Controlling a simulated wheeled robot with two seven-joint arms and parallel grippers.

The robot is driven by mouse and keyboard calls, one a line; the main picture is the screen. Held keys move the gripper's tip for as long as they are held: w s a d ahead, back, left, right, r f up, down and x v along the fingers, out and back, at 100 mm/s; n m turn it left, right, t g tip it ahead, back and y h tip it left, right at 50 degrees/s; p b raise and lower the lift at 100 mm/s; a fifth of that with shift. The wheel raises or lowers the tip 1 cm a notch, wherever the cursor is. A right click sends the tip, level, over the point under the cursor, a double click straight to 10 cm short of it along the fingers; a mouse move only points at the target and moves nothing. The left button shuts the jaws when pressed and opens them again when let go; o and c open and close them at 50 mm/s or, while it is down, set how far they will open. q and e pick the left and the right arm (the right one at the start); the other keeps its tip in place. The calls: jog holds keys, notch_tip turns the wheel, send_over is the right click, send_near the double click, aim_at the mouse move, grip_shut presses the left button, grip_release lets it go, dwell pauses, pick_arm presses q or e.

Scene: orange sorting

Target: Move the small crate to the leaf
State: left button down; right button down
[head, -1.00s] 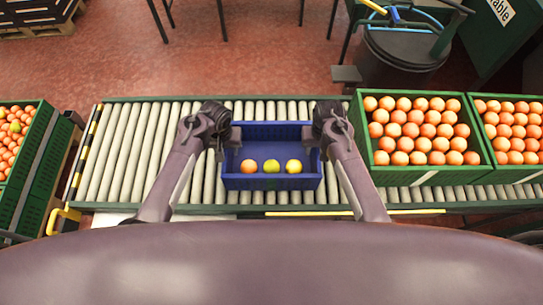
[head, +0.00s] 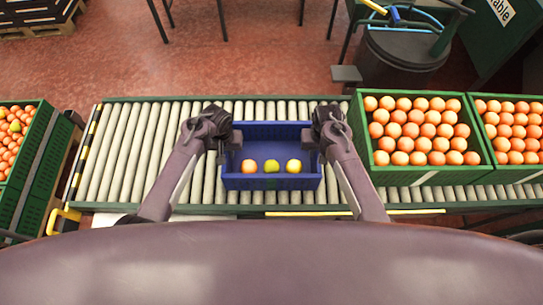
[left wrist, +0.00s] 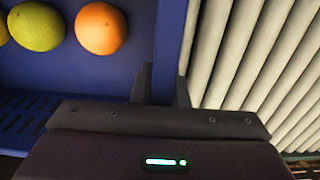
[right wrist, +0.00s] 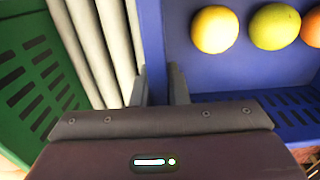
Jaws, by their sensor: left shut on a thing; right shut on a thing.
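The small blue crate (head: 270,183) stands on the roller conveyor in the middle of the head view. It holds an orange fruit (head: 250,166), a green fruit (head: 271,167) and a yellow fruit (head: 293,166) in a row. My left gripper (head: 229,141) is shut on the crate's left wall; in the left wrist view the fingers straddle this wall (left wrist: 170,40). My right gripper (head: 314,139) is shut on the right wall, which shows between the fingers in the right wrist view (right wrist: 152,40). I cannot make out which part is the leaf.
The roller conveyor (head: 130,150) is bare to the left of the crate. A large green crate of oranges (head: 425,177) stands close on the right, with another full crate (head: 515,176) beyond it. More green crates of fruit (head: 40,160) stand at the far left.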

pick_arm(q)
jog(key=shift+r, duration=0.1)
pick_arm(e)
jog(key=shift+r, duration=0.1)
